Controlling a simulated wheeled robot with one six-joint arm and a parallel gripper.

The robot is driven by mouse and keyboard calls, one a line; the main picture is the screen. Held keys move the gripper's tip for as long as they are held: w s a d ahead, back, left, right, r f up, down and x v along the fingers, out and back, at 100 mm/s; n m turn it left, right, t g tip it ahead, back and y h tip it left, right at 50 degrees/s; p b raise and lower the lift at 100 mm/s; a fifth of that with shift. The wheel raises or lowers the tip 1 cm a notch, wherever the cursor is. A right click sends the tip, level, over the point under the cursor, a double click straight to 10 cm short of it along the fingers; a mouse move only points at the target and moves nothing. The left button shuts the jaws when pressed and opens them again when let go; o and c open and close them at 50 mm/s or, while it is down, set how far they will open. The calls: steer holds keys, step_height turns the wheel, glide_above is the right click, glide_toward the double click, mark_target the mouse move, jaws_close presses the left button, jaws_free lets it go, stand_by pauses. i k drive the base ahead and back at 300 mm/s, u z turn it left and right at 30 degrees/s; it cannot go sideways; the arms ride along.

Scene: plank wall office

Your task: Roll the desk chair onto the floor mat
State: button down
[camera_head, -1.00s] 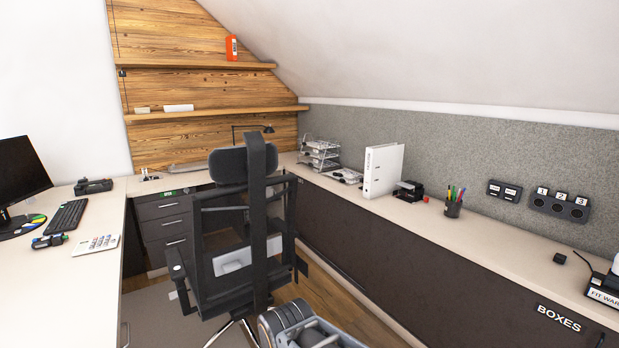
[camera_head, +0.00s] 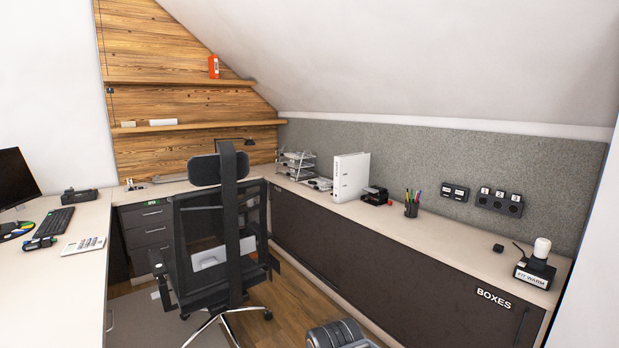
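The black desk chair (camera_head: 212,240) stands upright in the gap between the left desk and the right cabinet run, with its mesh back, headrest and part of its chrome wheeled base showing. The grey floor mat (camera_head: 140,312) lies on the floor at the left, under and beside the chair; the chair hides part of it. At least one right-hand caster appears over the wood floor, and I cannot tell where the others rest. A grey rounded part of my arm (camera_head: 335,335) shows at the bottom edge, right of the chair and apart from it. My gripper's fingers are not visible.
The left desk (camera_head: 60,290) borders the mat and holds a monitor, keyboard and calculator. A drawer unit (camera_head: 147,228) stands behind the chair. The long dark cabinet (camera_head: 380,270) closes off the right side. Wood floor (camera_head: 290,300) is clear between chair and cabinet.

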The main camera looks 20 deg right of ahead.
mark_target(222, 319)
steer(key=z, duration=0.8)
steer(key=i, duration=2.6)
steer(key=u, duration=1.5)
